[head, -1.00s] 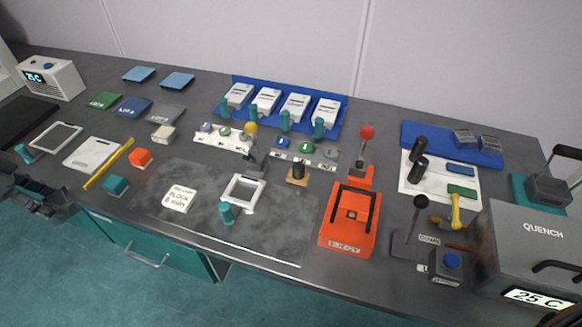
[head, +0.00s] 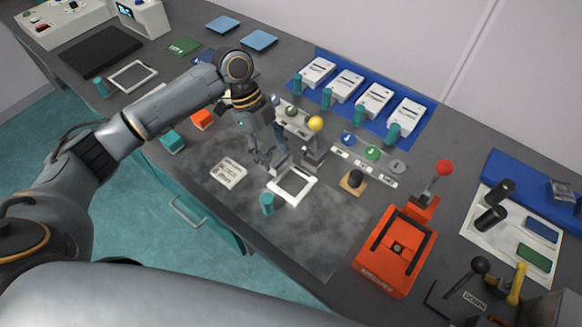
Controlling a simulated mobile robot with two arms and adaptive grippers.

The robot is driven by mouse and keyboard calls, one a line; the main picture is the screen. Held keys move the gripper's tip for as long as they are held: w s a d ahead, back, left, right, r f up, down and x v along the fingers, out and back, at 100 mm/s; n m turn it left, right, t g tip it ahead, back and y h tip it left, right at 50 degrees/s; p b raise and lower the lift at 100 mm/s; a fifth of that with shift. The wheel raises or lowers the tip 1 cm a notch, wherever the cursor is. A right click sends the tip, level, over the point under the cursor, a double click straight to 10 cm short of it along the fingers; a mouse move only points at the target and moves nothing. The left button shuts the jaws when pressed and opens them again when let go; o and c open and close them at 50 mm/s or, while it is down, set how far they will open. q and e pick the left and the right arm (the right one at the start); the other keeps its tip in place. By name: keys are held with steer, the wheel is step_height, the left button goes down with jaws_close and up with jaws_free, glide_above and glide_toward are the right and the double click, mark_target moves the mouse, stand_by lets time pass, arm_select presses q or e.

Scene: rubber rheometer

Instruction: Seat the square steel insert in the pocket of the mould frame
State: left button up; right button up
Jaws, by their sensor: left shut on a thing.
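The mould frame (head: 311,190) is a light square frame lying on the grey mat right of centre, with a teal grip (head: 267,204) at its near left corner. The inside of its pocket looks grey. My left gripper (head: 270,160) points down just beyond the frame's upper left edge. It is shut on a small grey piece that looks like the square steel insert. The fingers hide most of this piece, and I cannot tell whether it touches the frame. My right gripper is not in view.
An orange press (head: 394,254) stands further right. The mat's front part is clear.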

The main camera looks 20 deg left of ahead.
mark_target(275, 157)
arm_select(q)
steer(key=shift+s+d+f, duration=0.2)
steer(key=shift+d+f, duration=0.15)
steer(key=shift+d, duration=0.35)
steer(key=shift+s+d+f, duration=0.1)
steer(key=shift+d+f, duration=0.05)
steer(key=shift+d, duration=0.05)
steer(key=d+f+p, duration=0.1)
steer(key=s+d+f, duration=0.1)
steer(key=d, duration=0.1)
steer(key=shift+s+d+f+p, duration=0.2)
steer(key=shift+p, duration=0.15)
jaws_close()
steer(key=shift+f, duration=0.15)
steer(key=o, duration=1)
jaws_free()
steer(key=shift+f, duration=0.1)
steer(key=shift+c, duration=0.2)
steer(key=shift+o, duration=0.9)
steer(key=shift+w, duration=0.1)
steer(key=b+v, duration=0.2)
steer(key=v, duration=0.9)
steer(key=shift+a+r, duration=0.1)
steer(key=shift+r, duration=0.2)
steer(key=shift+a+r, duration=0.1)
steer(key=shift+r, duration=0.25)
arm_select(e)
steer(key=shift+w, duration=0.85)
